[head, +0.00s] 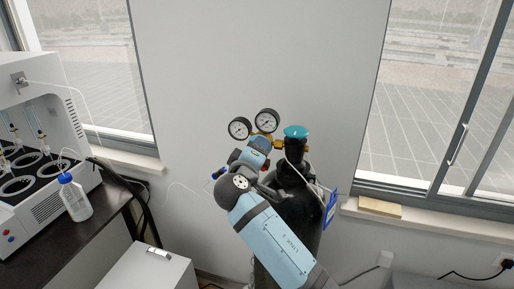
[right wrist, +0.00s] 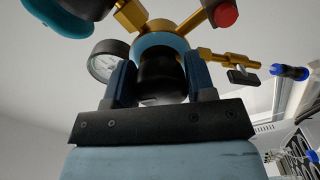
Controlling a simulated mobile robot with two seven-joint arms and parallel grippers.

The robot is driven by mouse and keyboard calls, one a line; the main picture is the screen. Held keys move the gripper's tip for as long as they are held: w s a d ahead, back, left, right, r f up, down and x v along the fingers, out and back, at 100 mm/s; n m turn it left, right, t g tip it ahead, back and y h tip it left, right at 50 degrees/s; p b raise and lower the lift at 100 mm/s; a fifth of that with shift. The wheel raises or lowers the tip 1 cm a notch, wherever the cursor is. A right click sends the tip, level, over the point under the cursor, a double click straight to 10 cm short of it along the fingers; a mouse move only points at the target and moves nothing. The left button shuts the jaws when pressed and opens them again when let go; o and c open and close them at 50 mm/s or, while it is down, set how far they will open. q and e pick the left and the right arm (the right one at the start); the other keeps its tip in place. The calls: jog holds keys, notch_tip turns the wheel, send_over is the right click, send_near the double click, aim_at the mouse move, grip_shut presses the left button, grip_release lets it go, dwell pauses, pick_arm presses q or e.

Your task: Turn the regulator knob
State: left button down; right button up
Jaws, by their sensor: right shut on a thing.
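The gas regulator stands on a dark gas cylinder (head: 300,215) and has two round gauges (head: 266,120) in the head view. In the right wrist view its black regulator knob (right wrist: 162,78) sits below a blue ring and brass fittings (right wrist: 165,25). My right gripper (right wrist: 161,62) is shut on this knob, one dark blue finger on each side. In the head view my right arm comes up from the bottom and hides the knob and much of the regulator. My left gripper is not in view.
A teal valve handwheel (head: 296,131) tops the cylinder close to my right arm. A brass outlet with a small black lever (right wrist: 242,76) is right of the knob. At left, a dark table holds a white distiller (head: 45,150) and a blue-capped bottle (head: 75,200).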

jog(key=shift+r+n+p, duration=0.1)
jog(key=shift+n+p, duration=0.3)
jog(key=shift+n, duration=0.7)
jog(key=o, duration=0.9)
